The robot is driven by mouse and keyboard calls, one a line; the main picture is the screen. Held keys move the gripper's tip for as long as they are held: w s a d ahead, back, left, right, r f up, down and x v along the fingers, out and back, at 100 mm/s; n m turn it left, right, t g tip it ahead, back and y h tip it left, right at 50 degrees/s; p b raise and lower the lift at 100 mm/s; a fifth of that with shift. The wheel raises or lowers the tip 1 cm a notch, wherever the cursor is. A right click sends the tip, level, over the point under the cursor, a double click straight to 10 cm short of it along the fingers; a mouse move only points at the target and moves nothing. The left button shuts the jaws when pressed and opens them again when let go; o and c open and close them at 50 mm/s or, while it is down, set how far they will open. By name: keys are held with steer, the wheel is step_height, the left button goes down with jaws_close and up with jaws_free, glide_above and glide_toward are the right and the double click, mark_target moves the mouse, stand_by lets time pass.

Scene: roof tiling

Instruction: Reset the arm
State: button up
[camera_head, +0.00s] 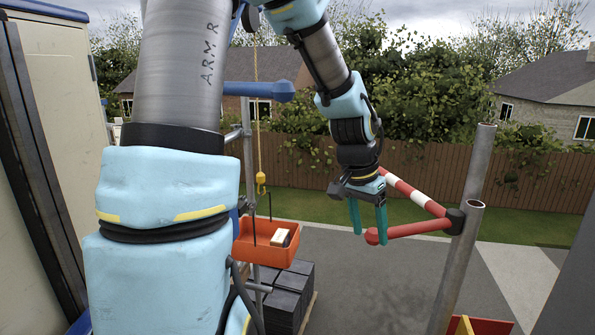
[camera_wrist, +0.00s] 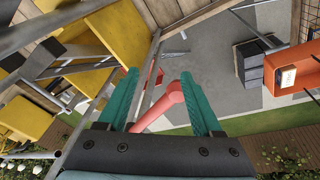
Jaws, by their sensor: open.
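My arm hangs in the middle of the head view, bent at the elbow. My gripper (camera_head: 368,218) points downward at its end, with its two teal fingers apart and nothing between them. In the wrist view my gripper (camera_wrist: 168,92) also shows two spread teal fingers. A red and white barrier bar (camera_head: 405,195) lies just behind and beside the fingers in the head view. I cannot tell whether the fingers touch it. In the wrist view a red bar (camera_wrist: 165,104) shows between and beyond the fingers.
A grey scaffold pole (camera_head: 464,235) stands right of my gripper. An orange tray (camera_head: 262,250) hangs near a yellow hook (camera_head: 261,183), above dark stacked tiles (camera_head: 290,297). A wooden fence (camera_head: 440,170) is behind. Yellow panels (camera_wrist: 110,30) and scaffold bars fill the wrist view's left.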

steer(key=s+a+n+y, duration=0.1)
steer(key=a+n, duration=0.3)
steer(key=a, duration=0.6)
steer(key=s+a+f+n+t+y, duration=0.1)
steer(key=s+a+n, duration=0.2)
steer(key=a, duration=0.8)
steer(key=shift+a+f+n+y, duration=0.25)
steer(key=shift+a+n+y, duration=0.05)
steer(key=shift+n, duration=0.5)
